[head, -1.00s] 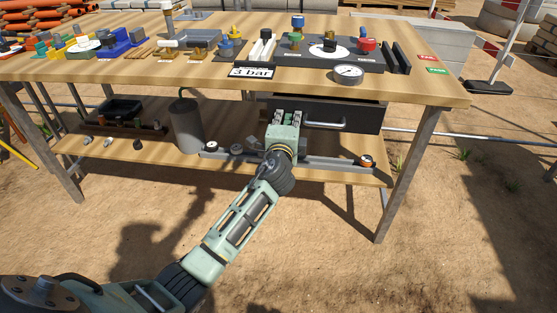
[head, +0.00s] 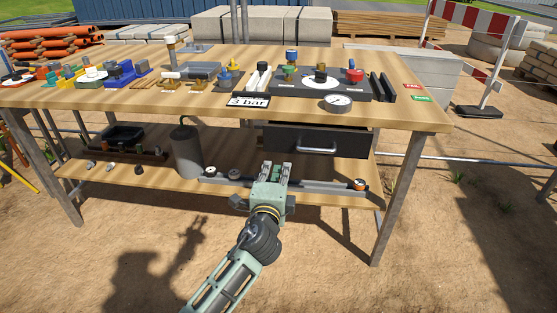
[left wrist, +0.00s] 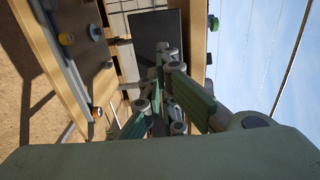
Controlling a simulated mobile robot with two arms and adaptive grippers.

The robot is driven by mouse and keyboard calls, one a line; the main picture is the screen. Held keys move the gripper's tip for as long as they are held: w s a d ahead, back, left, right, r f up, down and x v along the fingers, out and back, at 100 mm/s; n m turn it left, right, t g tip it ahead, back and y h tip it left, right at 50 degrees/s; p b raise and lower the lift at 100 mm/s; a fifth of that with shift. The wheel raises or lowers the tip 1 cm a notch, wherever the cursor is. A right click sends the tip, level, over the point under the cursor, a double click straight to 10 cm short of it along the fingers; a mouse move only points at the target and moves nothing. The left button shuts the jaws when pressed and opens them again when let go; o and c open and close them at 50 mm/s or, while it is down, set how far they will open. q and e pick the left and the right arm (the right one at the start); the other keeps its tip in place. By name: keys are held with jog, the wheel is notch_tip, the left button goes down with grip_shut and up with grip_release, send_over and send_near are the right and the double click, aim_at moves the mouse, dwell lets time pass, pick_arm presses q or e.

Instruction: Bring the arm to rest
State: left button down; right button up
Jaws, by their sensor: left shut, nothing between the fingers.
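My left gripper (head: 274,168) is in front of the workbench (head: 425,118), below the dark drawer (head: 345,143) and its pale bar handle (head: 316,149). In the head view it overlaps the lower shelf's front edge. Its fingers are shut and nothing shows between them. In the left wrist view, turned on its side, the green-and-grey fingers (left wrist: 165,75) point at the dark drawer front (left wrist: 158,32), with a gap that is hard to judge. The gripper appears clear of the handle. My right gripper is not in view.
A pressure gauge (head: 337,102), a "3 bar" sign (head: 248,101) and a valve panel (head: 305,89) are on the tabletop. A grey cylinder (head: 187,152) and a black tray (head: 124,137) stand on the lower shelf (head: 225,191). Bare sand (head: 330,265) lies in front.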

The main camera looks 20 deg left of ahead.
pick_arm(q)
jog(key=shift+s+d+f, duration=0.1)
jog(key=shift+s+f, duration=0.1)
jog(key=shift+s, duration=0.2)
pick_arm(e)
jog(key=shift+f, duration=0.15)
